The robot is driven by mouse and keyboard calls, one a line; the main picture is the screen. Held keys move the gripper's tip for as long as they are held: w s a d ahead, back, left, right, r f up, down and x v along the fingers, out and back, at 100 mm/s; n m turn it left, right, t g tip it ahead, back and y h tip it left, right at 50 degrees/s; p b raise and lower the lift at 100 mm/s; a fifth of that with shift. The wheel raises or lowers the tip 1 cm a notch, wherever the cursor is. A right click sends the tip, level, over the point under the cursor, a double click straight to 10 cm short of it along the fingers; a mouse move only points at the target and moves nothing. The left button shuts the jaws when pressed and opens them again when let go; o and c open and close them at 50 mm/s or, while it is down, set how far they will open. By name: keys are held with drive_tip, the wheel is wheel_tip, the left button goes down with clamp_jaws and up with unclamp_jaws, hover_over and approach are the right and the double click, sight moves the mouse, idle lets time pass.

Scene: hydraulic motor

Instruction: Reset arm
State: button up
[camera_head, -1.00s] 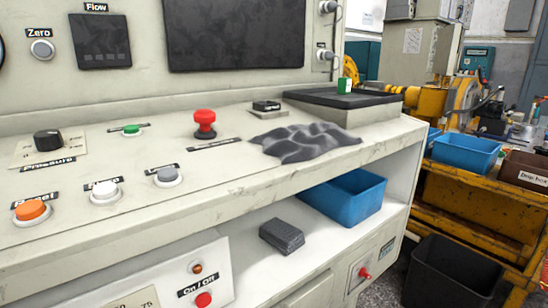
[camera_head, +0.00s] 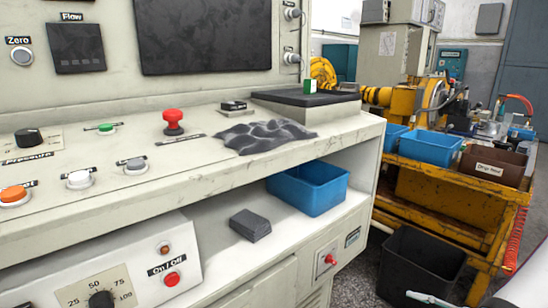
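My gripper is not clearly in view. A pale, smooth shape fills the lower right corner, with dark parts at its lower edge; it may be part of my arm, but I cannot tell. The control bench (camera_head: 350,133) stands across the left and middle. On its top are a red mushroom button (camera_head: 173,122), an orange button (camera_head: 14,195), a white button (camera_head: 79,179), a grey button (camera_head: 135,165), a green button (camera_head: 106,128) and a black pressure knob (camera_head: 28,138). No gripper shows touching any of them.
A crumpled dark cloth (camera_head: 263,136) lies on the bench top. A blue bin (camera_head: 308,188) and a grey block (camera_head: 250,225) sit on the shelf below. At right, a yellow cart (camera_head: 440,192) holds a blue bin (camera_head: 430,147) and a brown bin (camera_head: 492,163). A black bin (camera_head: 421,262) stands below.

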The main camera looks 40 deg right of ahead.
drive_tip(key=w+a+r+n+g+y, duration=0.3)
drive_tip(key=w+a+r+n+g, duration=0.25)
drive_tip(key=a+r, duration=0.2)
drive_tip(key=w+a+r+n+g+y, duration=0.4)
drive_tip(key=w+a+r+n+g, duration=0.15)
drive_tip(key=a, duration=0.35)
drive_tip(key=s+a+r+n+g+h, duration=0.3)
drive_tip(key=a+n+g, duration=0.1)
drive_tip(key=a, duration=0.4)
drive_tip(key=s+a+r+n+g+h, duration=0.3)
drive_tip(key=a+r+g, duration=0.1)
drive_tip(key=a, duration=0.3)
drive_tip(key=s+a+n+t+h, duration=0.2)
drive_tip(key=s+n+t+h, duration=0.1)
drive_tip(key=s+n+h, duration=0.25)
wheel_tip(320, 180, up, 32)
drive_tip(key=t+p, duration=0.3)
drive_tip(key=p, duration=2.6)
drive_tip(key=shift+s+d+t+p, duration=0.25)
drive_tip(key=shift+d+t+p, duration=0.05)
drive_tip(key=shift+d+p, duration=0.05)
drive_tip(key=shift+h, duration=0.25)
